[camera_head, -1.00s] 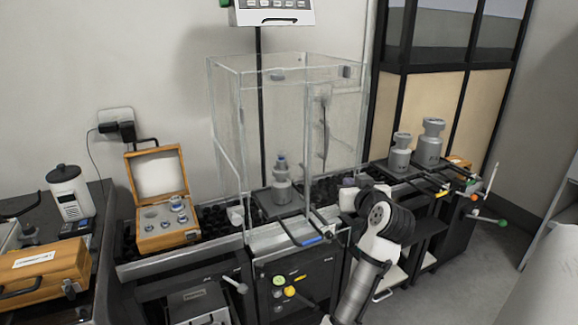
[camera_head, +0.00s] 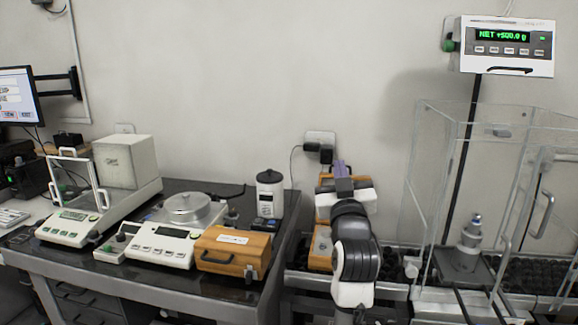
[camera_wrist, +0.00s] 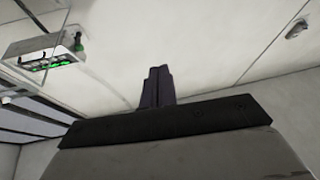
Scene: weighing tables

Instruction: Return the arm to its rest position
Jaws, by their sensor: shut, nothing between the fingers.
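My arm (camera_head: 355,245) stands raised at the centre right of the head view, in front of the open wooden weight case (camera_head: 322,240). My gripper (camera_head: 343,170) points up at the top of the arm, and its dark fingers are together with nothing between them. In the wrist view the shut fingers (camera_wrist: 157,86) show against the bare wall and touch nothing. The arm hides most of the weight case.
A glass enclosure (camera_head: 425,180) with stacked weights (camera_head: 472,230) stands at the right, below a display (camera_head: 505,45) reading NET +500.0 g. At the left, a dark table (camera_head: 225,290) holds balances, a closed wooden case (camera_head: 232,252) and a white canister (camera_head: 269,195).

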